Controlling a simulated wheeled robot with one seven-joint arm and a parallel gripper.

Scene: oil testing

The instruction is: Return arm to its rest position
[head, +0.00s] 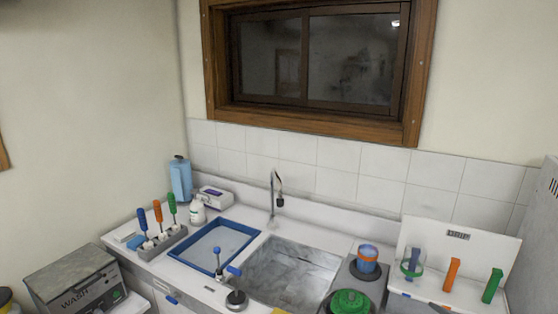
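I see no part of my arm or my gripper that I can make out in the head view. Whether my gripper is open, shut or holding anything does not show.
A steel sink (290,270) with a tap (276,190) is set in the white counter. A blue-rimmed tray (213,246) lies left of it, beside a grey rack (162,242) of colored-handled tools. A WASH box (75,278) stands lower left; a green-topped item (350,302) is lower right.

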